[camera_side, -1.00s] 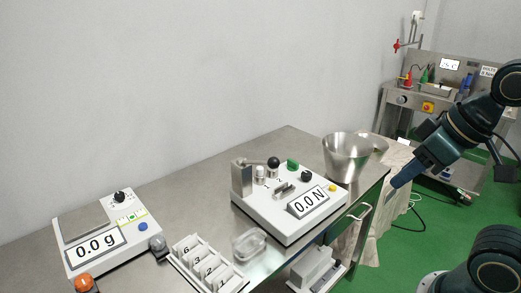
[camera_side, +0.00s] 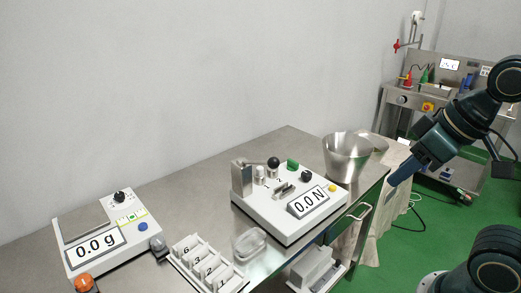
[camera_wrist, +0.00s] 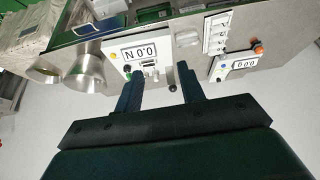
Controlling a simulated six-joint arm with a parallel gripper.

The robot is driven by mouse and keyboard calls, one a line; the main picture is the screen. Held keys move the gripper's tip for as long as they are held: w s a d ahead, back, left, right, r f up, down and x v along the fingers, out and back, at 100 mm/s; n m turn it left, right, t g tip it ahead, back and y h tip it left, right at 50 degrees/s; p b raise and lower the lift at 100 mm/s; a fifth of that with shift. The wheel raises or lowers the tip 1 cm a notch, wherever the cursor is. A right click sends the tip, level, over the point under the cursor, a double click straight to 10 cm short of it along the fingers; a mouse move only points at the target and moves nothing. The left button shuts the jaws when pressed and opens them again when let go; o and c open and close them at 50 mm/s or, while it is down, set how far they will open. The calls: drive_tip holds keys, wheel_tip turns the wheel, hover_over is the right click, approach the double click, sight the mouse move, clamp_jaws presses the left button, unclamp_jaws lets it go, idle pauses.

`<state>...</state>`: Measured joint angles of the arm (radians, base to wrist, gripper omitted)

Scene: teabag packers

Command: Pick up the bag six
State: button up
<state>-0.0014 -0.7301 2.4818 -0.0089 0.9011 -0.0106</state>
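A white rack (camera_side: 180,258) with numbered slots stands at the front of the steel table, and its farthest slot is marked 6 (camera_side: 186,250). It also shows near the top of the wrist view (camera_wrist: 216,33). I cannot make out a bag in the slot marked 6 at this size. My gripper (camera_side: 391,184) hangs at the right of the side view, beyond the table's right edge and far from the rack. In the wrist view my gripper (camera_wrist: 160,72) has its two blue fingers apart, with nothing held between them.
A scale reading 0.0 g (camera_side: 95,245) stands left of the rack. A force tester reading 0.0 N (camera_side: 290,215) and a steel bucket (camera_side: 346,160) stand between my gripper and the rack. A clear tray (camera_side: 250,244) lies beside the rack. The table's back is bare.

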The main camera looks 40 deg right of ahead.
drive_tip(key=w+a+r+n+g+y, duration=0.1)
drive_tip(key=w+a+r+n, duration=0.1)
drive_tip(key=w, duration=0.3)
drive_tip(key=w+a+r+n, duration=0.2)
drive_tip(key=w, duration=0.4)
drive_tip(key=n+g+y, duration=0.4)
drive_tip(key=n+g, duration=0.1)
drive_tip(key=n, duration=1)
hover_over(187, 239)
drive_tip(key=d, duration=0.6)
wheel_tip(187, 239, down, 22)
drive_tip(key=shift+w+a, duration=0.25)
drive_tip(key=shift+w, duration=0.05)
drive_tip(key=shift+f, duration=0.15)
drive_tip(key=shift+h, duration=0.3)
drive_tip(key=shift+x, duration=4.2)
drive_tip(key=shift+a, duration=0.15)
drive_tip(key=shift+x, duration=2.55)
